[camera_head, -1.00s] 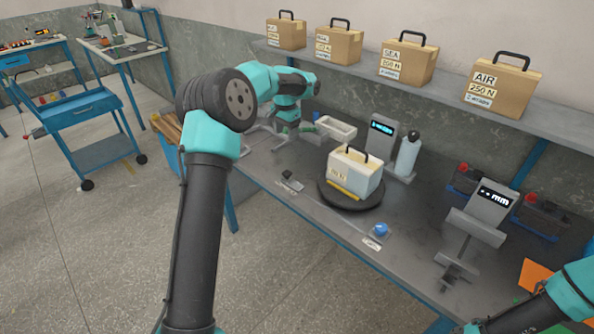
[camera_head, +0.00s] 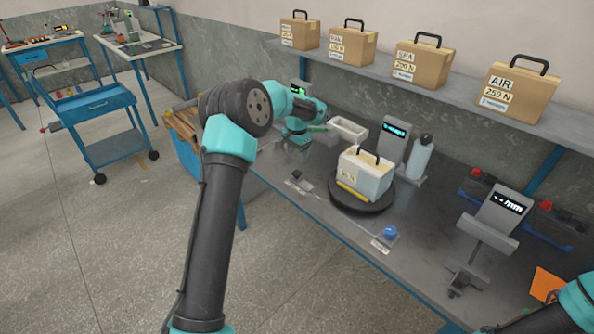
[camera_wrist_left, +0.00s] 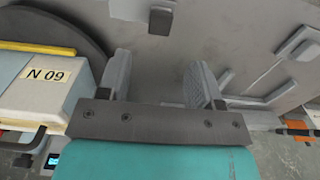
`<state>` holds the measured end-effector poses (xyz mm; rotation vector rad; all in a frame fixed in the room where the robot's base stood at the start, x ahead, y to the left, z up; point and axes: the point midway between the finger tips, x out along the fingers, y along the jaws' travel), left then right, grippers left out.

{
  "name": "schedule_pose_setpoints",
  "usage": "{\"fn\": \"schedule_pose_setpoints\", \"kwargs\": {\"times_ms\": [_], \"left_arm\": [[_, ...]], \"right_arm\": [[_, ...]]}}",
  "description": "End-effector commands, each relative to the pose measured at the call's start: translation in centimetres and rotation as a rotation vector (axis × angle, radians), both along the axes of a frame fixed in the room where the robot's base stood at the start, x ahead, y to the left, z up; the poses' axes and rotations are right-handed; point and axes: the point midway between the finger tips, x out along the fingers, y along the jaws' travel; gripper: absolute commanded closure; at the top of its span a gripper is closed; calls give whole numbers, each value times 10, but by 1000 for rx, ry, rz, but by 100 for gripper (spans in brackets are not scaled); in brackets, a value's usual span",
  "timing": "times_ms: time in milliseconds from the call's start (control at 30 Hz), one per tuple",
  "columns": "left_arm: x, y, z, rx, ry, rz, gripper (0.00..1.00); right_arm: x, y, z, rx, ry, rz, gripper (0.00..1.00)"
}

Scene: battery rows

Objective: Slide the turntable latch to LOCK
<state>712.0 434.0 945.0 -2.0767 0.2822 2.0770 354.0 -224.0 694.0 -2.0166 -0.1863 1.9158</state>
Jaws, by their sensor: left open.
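The turntable (camera_head: 340,200) is a dark round disc on the bench, with a pale box (camera_head: 366,178) and a yellow strip on it. A small dark block (camera_head: 303,177) on the bench to its left, beside a small label, looks like the latch; the lettering is too small to read. My right gripper is out of view.
A blue knob (camera_head: 390,231) with a label sits at the bench's front edge. A display unit (camera_head: 392,145), a white bottle (camera_head: 420,158) and a white tray (camera_head: 348,129) stand behind the turntable. A grey stand with a display (camera_head: 495,215) is at right.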

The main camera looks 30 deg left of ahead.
Motion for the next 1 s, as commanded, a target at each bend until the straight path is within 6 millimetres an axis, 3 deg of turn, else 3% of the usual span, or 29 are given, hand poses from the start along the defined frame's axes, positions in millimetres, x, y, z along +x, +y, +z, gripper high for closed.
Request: {"fn": "schedule_pose_setpoints", "kwargs": {"times_ms": [300, 500, 900, 1000], "left_arm": [[0, 0, -55, 0, 2, 0, 40], [0, 0, -79, -1, 1, 1, 40], [0, 0, -85, 0, 0, 1, 40], [0, 0, -85, 0, 0, 1, 50]], "right_arm": [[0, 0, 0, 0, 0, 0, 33], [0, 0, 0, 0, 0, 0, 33], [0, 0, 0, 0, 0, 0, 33], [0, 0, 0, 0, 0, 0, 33]]}}
